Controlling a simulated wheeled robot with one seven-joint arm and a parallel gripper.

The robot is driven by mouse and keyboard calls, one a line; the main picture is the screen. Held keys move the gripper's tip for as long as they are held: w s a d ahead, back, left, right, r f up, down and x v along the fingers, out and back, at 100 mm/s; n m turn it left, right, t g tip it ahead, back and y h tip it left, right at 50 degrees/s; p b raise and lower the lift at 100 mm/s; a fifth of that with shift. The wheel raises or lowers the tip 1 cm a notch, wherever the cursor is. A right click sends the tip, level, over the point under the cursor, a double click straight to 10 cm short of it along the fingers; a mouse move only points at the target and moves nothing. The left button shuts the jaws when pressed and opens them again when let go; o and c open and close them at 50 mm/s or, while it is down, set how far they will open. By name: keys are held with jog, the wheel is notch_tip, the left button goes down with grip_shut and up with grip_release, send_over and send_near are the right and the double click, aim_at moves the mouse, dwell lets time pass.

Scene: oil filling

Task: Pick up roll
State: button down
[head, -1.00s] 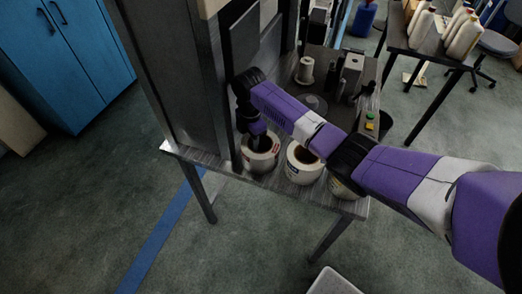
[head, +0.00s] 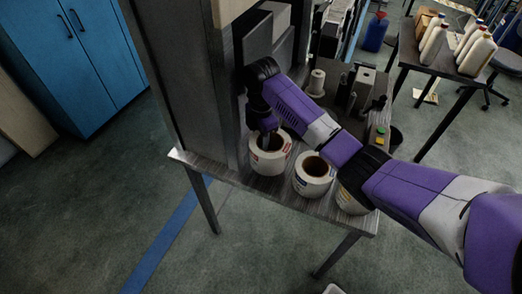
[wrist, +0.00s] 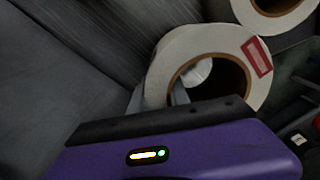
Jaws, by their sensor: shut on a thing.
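Three white tape or label rolls stand in a row near the front edge of the dark table (head: 232,177). My gripper (head: 269,139) reaches down into the core of the leftmost roll (head: 268,163) and is shut on its wall. That roll seems to sit slightly higher than its neighbours, but any gap under it is not clear. In the wrist view the held roll (wrist: 245,48) shows a red label and a brown core, with the fingers partly hidden. The middle roll (head: 314,187) is beside it, and the right roll (head: 348,203) is partly behind my arm.
A grey machine column (head: 190,90) stands just left of the held roll. A spool (head: 317,82) and green and yellow buttons (head: 378,137) are farther back on the table. Another table (head: 420,65) with bottles is at the upper right. Floor in front is open.

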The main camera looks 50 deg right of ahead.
notch_tip(320, 180, up, 5)
jog(key=shift+w+r+b, duration=0.1)
jog(key=shift+r+b, duration=0.05)
jog(key=shift+b, duration=0.15)
jog(key=shift+s+d+r, duration=0.2)
jog(key=shift+s+d, duration=0.05)
jog(key=shift+s, duration=0.35)
jog(key=s+d+p, duration=0.1)
jog(key=s+d, duration=0.2)
jog(key=s, duration=0.5)
jog(key=s+d+p, duration=0.2)
jog(key=s+d, duration=0.1)
jog(key=s, duration=0.6)
jog(key=shift+s, duration=0.2)
jog(key=shift+d+f, duration=0.1)
